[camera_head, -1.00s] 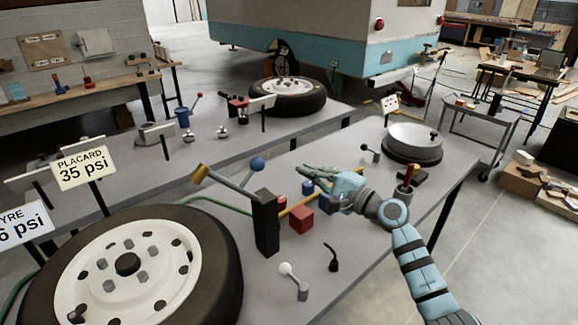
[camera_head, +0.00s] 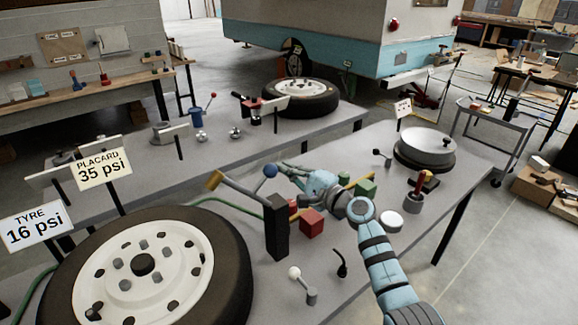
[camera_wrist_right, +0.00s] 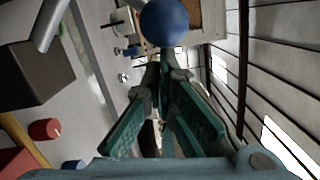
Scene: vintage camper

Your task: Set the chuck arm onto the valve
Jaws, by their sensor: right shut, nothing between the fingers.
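The chuck arm is a grey bar with a brass-coloured end (camera_head: 214,180), hinged on a black post (camera_head: 277,228) beside the front wheel. A blue ball knob (camera_head: 270,171) rises from it on a short stalk; the ball also shows in the right wrist view (camera_wrist_right: 164,22). My right gripper (camera_head: 284,170) is shut and empty, its fingertips just right of the ball. In the right wrist view its fingertips (camera_wrist_right: 160,76) point towards the ball. A small dark stub (camera_head: 93,312) low on the wheel rim may be the valve; I cannot tell. My left gripper is out of view.
The large wheel (camera_head: 235,260) fills the front left. Red block (camera_head: 312,223), green block (camera_head: 366,188) and a white-knobbed lever (camera_head: 296,274) stand near my right arm. A round grey drum (camera_head: 425,148) is farther right. Placards stand behind the wheel.

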